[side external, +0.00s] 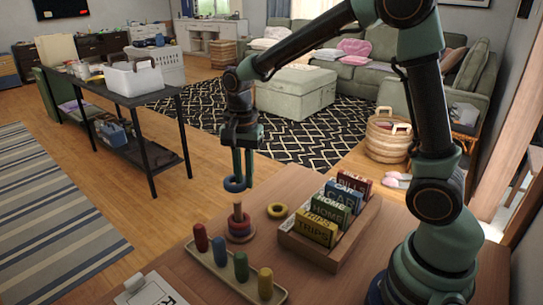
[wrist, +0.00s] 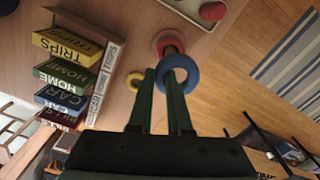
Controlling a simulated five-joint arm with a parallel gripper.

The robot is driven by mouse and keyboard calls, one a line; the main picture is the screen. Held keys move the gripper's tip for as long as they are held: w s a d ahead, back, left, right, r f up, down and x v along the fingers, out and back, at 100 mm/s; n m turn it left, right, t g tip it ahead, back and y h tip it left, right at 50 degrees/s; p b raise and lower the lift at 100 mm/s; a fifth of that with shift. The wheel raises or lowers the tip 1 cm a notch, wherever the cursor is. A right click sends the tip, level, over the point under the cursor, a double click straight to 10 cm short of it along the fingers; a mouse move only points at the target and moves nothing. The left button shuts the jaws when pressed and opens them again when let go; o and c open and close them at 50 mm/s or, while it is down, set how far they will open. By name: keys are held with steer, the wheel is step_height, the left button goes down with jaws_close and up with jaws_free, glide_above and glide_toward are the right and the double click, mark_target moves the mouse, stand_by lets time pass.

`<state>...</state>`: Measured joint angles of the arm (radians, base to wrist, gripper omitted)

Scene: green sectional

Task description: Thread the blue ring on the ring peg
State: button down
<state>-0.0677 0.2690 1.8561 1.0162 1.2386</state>
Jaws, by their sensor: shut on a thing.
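My gripper (side external: 241,175) points down and is shut on the blue ring (side external: 235,184), holding it in the air. In the side view the ring hangs just above the tip of the wooden ring peg (side external: 237,210), a small gap apart. A red ring (side external: 240,228) sits around the foot of the peg. In the wrist view the blue ring (wrist: 191,73) is at the fingertips (wrist: 161,75), partly overlapping the red ring (wrist: 160,37) beyond it. The peg is mostly hidden there. A yellow ring (side external: 277,211) lies flat on the table, right of the peg.
A wooden tray with several coloured pegs (side external: 241,266) stands in front of the ring peg. A wooden box (side external: 308,248) of upright books or cases stands to the right. A clipboard (side external: 150,292) lies at the near left. Bare tabletop (side external: 190,270) shows left of the tray.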

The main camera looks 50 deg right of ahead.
mark_target(248, 220)
steer(key=shift+s+f, duration=0.1)
steer(key=shift+f, duration=4.75)
steer(key=c, duration=0.8)
jaws_free()
steer(key=r, duration=1.7)
steer(key=shift+w, duration=0.2)
steer(key=shift+s+d+r+n, duration=0.15)
steer(key=shift+s+r+n, duration=0.15)
steer(key=shift+s, duration=0.05)
steer(key=s+d+r+n+t, duration=0.1)
steer(key=s+n+t, duration=0.4)
steer(key=s+n, duration=0.6)
steer(key=shift+d+r+n+t, duration=0.35)
steer(key=shift+d+n, duration=0.35)
steer(key=shift+n, duration=0.2)
